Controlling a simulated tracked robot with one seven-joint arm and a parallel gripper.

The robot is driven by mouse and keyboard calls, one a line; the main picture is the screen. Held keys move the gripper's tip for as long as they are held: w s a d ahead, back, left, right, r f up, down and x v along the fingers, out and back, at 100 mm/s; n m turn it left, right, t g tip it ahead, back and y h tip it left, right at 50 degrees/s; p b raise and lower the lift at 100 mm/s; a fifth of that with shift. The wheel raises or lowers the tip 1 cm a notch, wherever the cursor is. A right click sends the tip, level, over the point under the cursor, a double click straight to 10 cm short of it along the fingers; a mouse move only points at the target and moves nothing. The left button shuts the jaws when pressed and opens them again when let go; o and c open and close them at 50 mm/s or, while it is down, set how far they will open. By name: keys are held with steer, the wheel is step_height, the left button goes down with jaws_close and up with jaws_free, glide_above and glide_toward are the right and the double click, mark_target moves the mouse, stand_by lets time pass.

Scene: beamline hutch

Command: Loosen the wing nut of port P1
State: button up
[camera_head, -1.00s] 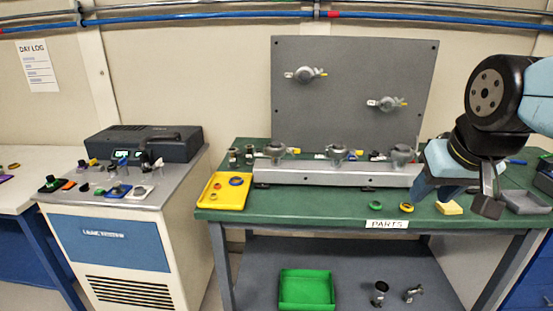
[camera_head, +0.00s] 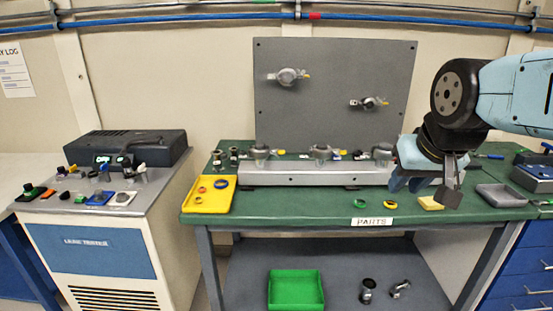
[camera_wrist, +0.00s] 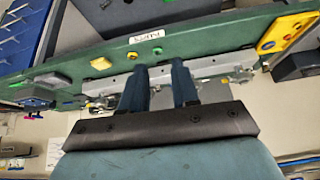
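Three clamped ports stand on a grey rail (camera_head: 300,173) on the green bench: a left one (camera_head: 261,151), a middle one (camera_head: 321,152) and a right one (camera_head: 383,151). Two more clamped ports, upper left (camera_head: 288,76) and lower right (camera_head: 369,103), sit on the upright grey panel (camera_head: 335,125). Small yellow tips show beside several clamps. I cannot read any port label, so I cannot tell which is P1. My gripper (camera_head: 407,184) is in front of the rail's right end. In the wrist view my gripper (camera_wrist: 160,66) has its fingers apart, with nothing seen held.
A yellow tray (camera_head: 209,207) with rings lies at the bench's left. Loose rings, a yellow block (camera_head: 430,203) and a grey tray (camera_head: 501,195) lie along the front and right. The leak tester (camera_head: 125,150) stands left. A green bin (camera_head: 296,289) is on the lower shelf.

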steer(key=w+a+f+m+t, duration=0.2)
steer(key=w, duration=0.5)
steer(key=w+a+f+m+t, duration=0.1)
steer(key=w+a+m, duration=0.1)
steer(key=w, duration=0.5)
steer(key=m+t+y, duration=0.6)
steer(key=m+t, duration=0.4)
steer(key=m, duration=0.4)
glide_toward(275, 154)
steer(key=v, duration=0.5)
steer(key=shift+d+f, duration=0.45)
steer(key=shift+s+a+f+m+t, duration=0.1)
steer(key=shift+s+f+m+t, duration=0.1)
steer(key=shift+m, duration=0.4)
steer(key=shift+s+a+f+m+t, duration=0.15)
steer(key=shift+f+m, duration=0.1)
steer(key=shift+m, duration=0.35)
steer(key=x, duration=1.3)
steer(key=shift+w, duration=0.3)
steer(key=shift+a+r, duration=0.15)
